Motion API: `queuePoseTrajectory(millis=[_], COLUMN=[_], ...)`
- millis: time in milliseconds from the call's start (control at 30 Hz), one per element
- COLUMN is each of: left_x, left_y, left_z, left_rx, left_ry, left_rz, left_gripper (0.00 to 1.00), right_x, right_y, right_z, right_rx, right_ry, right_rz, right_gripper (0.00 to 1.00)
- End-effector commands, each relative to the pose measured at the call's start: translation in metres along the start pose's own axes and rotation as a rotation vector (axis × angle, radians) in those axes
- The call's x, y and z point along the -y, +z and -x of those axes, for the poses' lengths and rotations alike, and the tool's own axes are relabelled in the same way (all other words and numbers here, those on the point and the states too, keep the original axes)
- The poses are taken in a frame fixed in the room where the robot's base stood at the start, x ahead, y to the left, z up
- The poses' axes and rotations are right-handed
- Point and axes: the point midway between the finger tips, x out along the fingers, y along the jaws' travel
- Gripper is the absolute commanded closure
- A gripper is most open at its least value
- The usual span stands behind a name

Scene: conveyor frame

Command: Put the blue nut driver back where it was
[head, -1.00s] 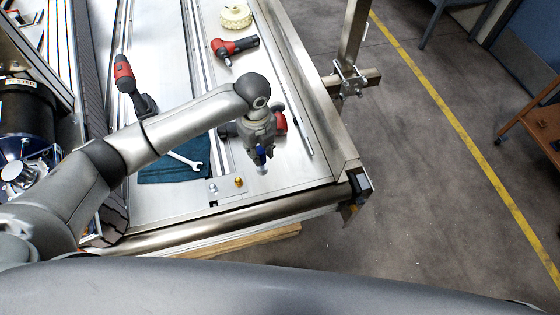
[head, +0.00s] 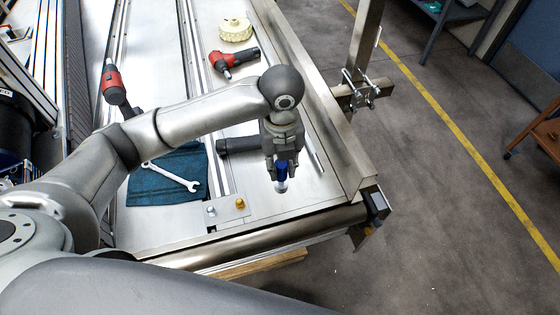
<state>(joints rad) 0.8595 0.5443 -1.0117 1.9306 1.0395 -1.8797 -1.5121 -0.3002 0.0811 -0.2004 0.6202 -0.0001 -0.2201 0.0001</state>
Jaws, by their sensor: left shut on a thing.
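The blue nut driver (head: 282,173) shows its blue part and a pale lower end below my left gripper (head: 282,160). My left gripper is shut on it and points down over the front right part of the metal conveyor frame (head: 310,200). The driver looks upright. I cannot tell whether its lower end touches the metal surface. The gripper hides its upper part. My right gripper is not in view.
A dark tool (head: 236,146) lies just behind and left of the gripper. A wrench (head: 172,177) lies on a teal cloth (head: 150,192). Red tools (head: 231,60) (head: 112,82) and a cream gear (head: 235,29) lie farther back. Small brass (head: 240,203) and silver fittings stand near the front edge.

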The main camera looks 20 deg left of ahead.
Motion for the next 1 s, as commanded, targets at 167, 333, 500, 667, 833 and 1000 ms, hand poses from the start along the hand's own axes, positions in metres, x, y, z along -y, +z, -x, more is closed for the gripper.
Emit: queuePoseTrajectory(millis=[167, 333, 500, 667, 833, 1000], left_x=[0.004, 0.008, 0.010, 0.011, 0.011, 0.011], left_y=[0.036, 0.059, 0.074, 0.079, 0.083, 0.084], left_z=[-0.014, -0.045, -0.063, -0.070, -0.092, -0.105], left_rx=[-0.001, -0.004, -0.001, -0.001, -0.003, 0.001], left_ry=[0.001, 0.002, -0.001, -0.002, 0.002, -0.002], left_rz=[0.004, 0.002, 0.000, -0.001, -0.002, -0.001], left_gripper=[0.99, 0.99, 0.99, 0.99, 0.99, 0.99], right_x=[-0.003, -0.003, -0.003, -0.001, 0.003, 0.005], right_y=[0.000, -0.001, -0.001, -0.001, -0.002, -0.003], right_z=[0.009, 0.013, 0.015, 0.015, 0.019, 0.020], right_rx=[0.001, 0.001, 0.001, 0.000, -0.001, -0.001], right_ry=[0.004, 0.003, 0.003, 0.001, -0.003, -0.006], right_rz=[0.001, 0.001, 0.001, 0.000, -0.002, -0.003], right_gripper=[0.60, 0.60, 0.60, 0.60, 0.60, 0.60])
